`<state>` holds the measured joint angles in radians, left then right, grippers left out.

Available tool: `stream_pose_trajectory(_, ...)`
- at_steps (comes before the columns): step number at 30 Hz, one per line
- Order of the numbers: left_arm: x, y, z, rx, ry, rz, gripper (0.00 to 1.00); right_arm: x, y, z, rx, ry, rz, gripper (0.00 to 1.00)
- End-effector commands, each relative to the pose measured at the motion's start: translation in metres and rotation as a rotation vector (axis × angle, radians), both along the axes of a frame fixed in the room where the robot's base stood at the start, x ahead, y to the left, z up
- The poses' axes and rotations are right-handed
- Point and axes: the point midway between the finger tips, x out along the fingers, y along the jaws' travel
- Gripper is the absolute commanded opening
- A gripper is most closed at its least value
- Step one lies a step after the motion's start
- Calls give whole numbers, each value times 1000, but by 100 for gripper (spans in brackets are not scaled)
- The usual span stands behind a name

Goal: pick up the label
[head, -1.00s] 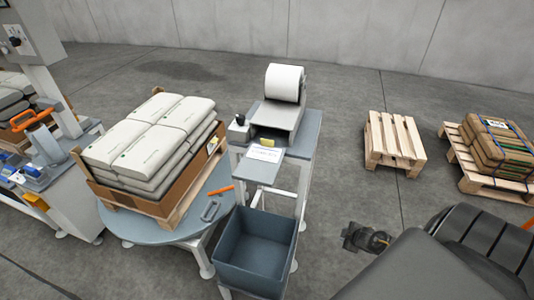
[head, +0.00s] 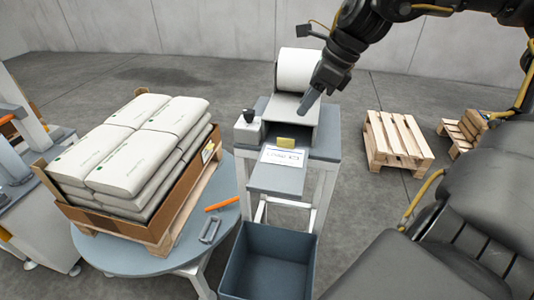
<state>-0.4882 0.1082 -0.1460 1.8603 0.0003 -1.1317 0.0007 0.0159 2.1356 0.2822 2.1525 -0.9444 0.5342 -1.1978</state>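The label (head: 283,157) is a white printed rectangle lying on the small grey shelf at the front of the label printer stand (head: 325,140). A yellow piece (head: 286,142) sits at its back edge. A large white roll (head: 297,70) is mounted on the printer behind it. My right gripper (head: 308,104) reaches in from the upper right and hangs above the printer, behind and right of the label, apart from it. Its fingers appear as one dark shape, so I cannot tell whether they are parted. My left gripper is out of view.
A dark blue-grey bin (head: 268,264) stands below the shelf. At left, a round table (head: 100,253) carries a pallet of white sacks (head: 140,150), an orange-handled tool (head: 222,203) and a grey metal handle (head: 210,230). Wooden pallets (head: 398,138) stand at right on open floor.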

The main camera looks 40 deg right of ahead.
Motion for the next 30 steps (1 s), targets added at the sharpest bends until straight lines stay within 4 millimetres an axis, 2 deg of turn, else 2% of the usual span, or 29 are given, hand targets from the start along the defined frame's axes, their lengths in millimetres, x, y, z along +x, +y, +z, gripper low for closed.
stream_pose_trajectory(3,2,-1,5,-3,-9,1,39,-8,6,-3,-38,33,49,29)
stream_pose_trajectory(7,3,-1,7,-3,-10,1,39,-4,10,-6,-42,39,62,29)
stream_pose_trajectory(15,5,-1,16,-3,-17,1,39,10,21,-43,-42,41,67,29)
stream_pose_trajectory(18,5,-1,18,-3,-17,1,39,13,23,-51,-42,38,66,29)
stream_pose_trajectory(25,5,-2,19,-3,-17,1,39,14,23,-57,-41,35,63,29)
stream_pose_trajectory(30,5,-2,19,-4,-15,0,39,20,24,-80,-39,39,61,29)
